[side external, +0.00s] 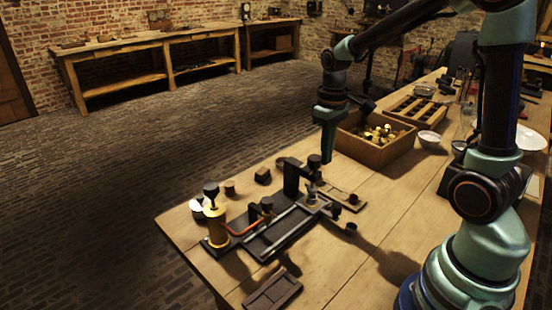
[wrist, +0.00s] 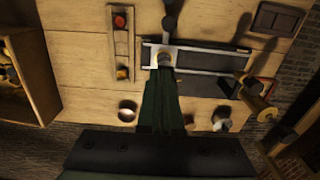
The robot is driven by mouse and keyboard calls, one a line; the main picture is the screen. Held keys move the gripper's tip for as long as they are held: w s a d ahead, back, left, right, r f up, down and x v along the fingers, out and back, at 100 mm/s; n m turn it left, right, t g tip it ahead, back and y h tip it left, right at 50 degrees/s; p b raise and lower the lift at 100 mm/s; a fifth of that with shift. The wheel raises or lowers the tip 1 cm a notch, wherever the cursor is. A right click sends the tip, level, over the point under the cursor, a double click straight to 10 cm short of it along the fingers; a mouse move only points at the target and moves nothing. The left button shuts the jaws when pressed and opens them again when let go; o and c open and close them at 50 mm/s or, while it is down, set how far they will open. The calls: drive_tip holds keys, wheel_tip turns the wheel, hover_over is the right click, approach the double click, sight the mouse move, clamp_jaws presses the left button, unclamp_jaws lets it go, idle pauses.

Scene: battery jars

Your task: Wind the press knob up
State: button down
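The press stands on the bench in the side view, with a dark upright column (side external: 291,178) and a dark press knob (side external: 314,160) on top of its arm. Under the knob, a small pale-topped jar (side external: 312,194) stands on the press bed. My gripper (side external: 326,156) points down, its tips right at the knob; whether they touch it I cannot tell. In the wrist view, my gripper's fingers (wrist: 162,76) run close together and hide the knob. The gap between the fingers is unclear.
A brass cylinder with a dark top (side external: 215,222) stands left of the press rails. A wooden crate of yellow pieces (side external: 375,158) sits behind to the right. A dark slotted tray (side external: 272,291) lies at the front.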

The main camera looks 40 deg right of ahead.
drive_tip(key=shift+d+r, duration=0.1)
idle(0.3)
drive_tip(key=r, duration=0.6)
drive_tip(key=shift+s, duration=0.3)
wheel_tip(320, 180, down, 6)
drive_tip(key=a, duration=0.1)
drive_tip(key=shift+a, duration=0.25)
idle(0.7)
drive_tip(key=shift+f, duration=0.1)
drive_tip(key=shift+w, duration=0.3)
idle(0.7)
